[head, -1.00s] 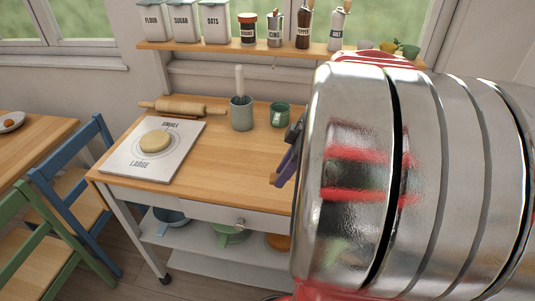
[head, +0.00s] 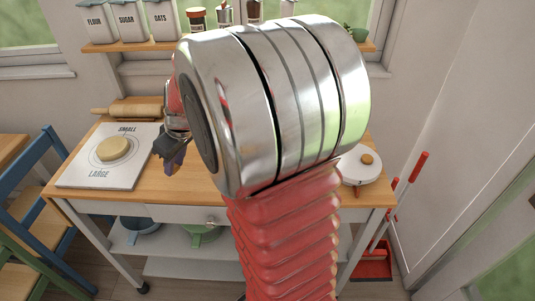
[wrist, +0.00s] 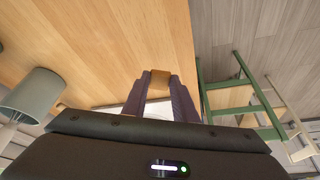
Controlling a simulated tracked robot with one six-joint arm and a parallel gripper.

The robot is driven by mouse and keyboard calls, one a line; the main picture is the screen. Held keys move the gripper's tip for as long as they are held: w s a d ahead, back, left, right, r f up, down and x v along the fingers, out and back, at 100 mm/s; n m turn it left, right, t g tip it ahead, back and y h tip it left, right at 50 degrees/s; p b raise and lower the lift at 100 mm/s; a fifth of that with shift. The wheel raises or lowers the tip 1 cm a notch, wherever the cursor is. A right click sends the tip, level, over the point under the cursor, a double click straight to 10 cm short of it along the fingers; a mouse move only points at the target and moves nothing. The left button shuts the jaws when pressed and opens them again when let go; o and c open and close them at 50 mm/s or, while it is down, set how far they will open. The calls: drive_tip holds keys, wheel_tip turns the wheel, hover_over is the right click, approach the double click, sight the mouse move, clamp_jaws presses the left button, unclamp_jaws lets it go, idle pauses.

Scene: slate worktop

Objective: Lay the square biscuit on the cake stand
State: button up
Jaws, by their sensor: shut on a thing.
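The square biscuit (wrist: 160,78), a small tan-brown piece, is between the purple fingertips of my gripper (wrist: 160,84) in the wrist view. The gripper is shut on it, above the wooden worktop. In the head view my gripper (head: 174,160) shows at the left of my arm, over the worktop and right of the white board; the biscuit cannot be made out there. A white round piece (head: 352,179) with a brown knob or item on top stands at the right end of the worktop, partly behind my arm. I cannot tell if it is the cake stand.
A white board (head: 75,178) marked SMALL and LARGE bears a round pale disc (head: 114,148). A rolling pin (head: 128,111) lies behind it. A grey-green cup (wrist: 36,94) shows in the wrist view. A shelf with canisters (head: 125,20) hangs above. Chairs (head: 42,180) stand at left.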

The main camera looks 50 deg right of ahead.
drive_tip(key=w+a+m, duration=0.1)
drive_tip(key=w+a, duration=0.2)
drive_tip(key=a, duration=0.1)
drive_tip(key=w+a+f, duration=0.1)
drive_tip(key=w+a, duration=0.2)
drive_tip(key=a, duration=0.2)
drive_tip(key=w+a+m+h, duration=0.1)
drive_tip(key=w+a, duration=0.3)
drive_tip(key=a, duration=0.1)
drive_tip(key=shift+f+m, duration=0.3)
drive_tip(key=shift+s, duration=0.15)
